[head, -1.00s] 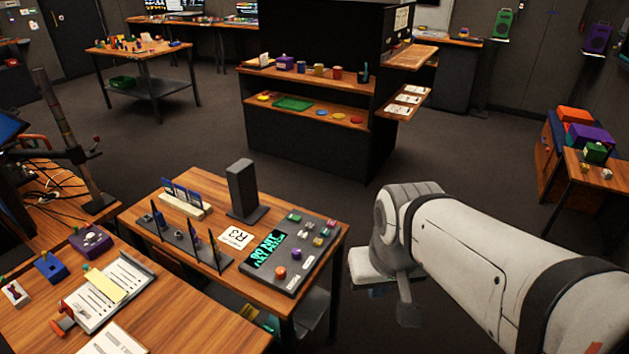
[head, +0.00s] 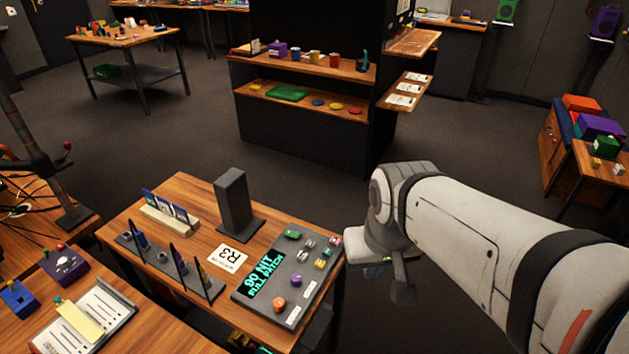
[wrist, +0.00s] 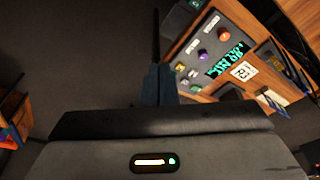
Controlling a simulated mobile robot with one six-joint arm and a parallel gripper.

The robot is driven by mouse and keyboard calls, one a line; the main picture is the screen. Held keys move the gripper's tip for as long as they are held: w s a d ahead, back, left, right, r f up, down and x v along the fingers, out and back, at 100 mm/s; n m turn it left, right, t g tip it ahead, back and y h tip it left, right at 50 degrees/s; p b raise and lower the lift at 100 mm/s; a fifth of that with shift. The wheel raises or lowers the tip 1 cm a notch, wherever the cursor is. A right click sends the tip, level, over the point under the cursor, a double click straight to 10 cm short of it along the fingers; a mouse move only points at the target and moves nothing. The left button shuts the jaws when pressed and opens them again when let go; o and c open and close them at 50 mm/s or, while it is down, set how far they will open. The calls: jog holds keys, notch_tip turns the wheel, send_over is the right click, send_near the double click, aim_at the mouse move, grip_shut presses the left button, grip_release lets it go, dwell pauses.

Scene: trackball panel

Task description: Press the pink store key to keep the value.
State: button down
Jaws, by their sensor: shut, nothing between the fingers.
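The dark control panel (head: 267,316) lies on the wooden table and carries a display (head: 264,275) reading "90 NIT FULL PATCH". The panel (wrist: 212,28) also shows in the wrist view at upper right. My gripper (wrist: 157,72) is shut and empty, apart from the panel, beyond the table's right side.
A dark upright block (head: 232,200), an "R3" card (head: 228,257) and a slotted rack (head: 170,265) stand left of the panel on the table (head: 180,187). A shelf unit (head: 300,135) stands behind. Open floor lies right of the table.

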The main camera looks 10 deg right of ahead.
jog(key=w+a+f+m+y+b, duration=0.1)
jog(key=w+a+f+m+y, duration=0.1)
jog(key=w+m, duration=0.15)
jog(key=w+a+f+m+t+y+b, duration=0.1)
jog(key=w+m, duration=0.1)
jog(key=w, duration=0.3)
jog(key=w+a+f+m+y+b, duration=0.1)
jog(key=w+a+f+m+y, duration=0.1)
jog(key=w+m, duration=0.15)
jog(key=w+d+f+m+t, duration=0.2)
jog(key=w+d+f+m, duration=0.1)
jog(key=w, duration=0.4)
jog(key=w+d+f+m+t+b, duration=0.1)
jog(key=w+d+f+m+t, duration=0.1)
jog(key=w+m, duration=0.6)
notch_tip(320, 180, down, 3)
jog(key=shift+w+d+r+b, duration=0.2)
jog(key=shift+d+b, duration=0.1)
jog(key=shift+d, duration=0.15)
jog(key=shift+f, duration=0.1)
jog(key=b, duration=0.6)
send_over(338, 242)
notch_tip(338, 242, down, 8)
jog(key=shift+r, duration=0.2)
jog(key=shift+f+b, duration=0.55)
jog(key=shift+b, duration=0.15)
jog(key=shift+f, duration=0.15)
jog(key=shift+f+b, duration=0.3)
jog(key=shift+b, duration=0.3)
